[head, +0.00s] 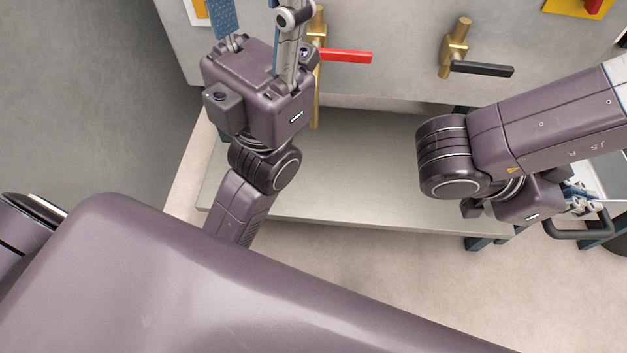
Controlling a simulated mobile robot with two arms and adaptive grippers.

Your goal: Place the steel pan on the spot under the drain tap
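Two brass taps are on the grey front panel: one with a red lever (345,56) and one with a black lever (480,69). The frame does not show which is the drain tap. A grey platform (350,175) lies below them, its top bare where visible. My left gripper (257,18) is open beside the red-lever tap, its fingers spread and nothing seen between them. My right gripper (596,201) is at the right edge, beyond the platform; its fingers are small and partly hidden. I cannot clearly make out the steel pan; a thin bright edge shows at those fingers.
A dark rounded handle bar (580,232) and blue legs are below my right gripper. A grey wall (80,90) stands at the left. Pale floor (400,275) is open in front of the platform. A yellow plate with a red part (580,7) is at top right.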

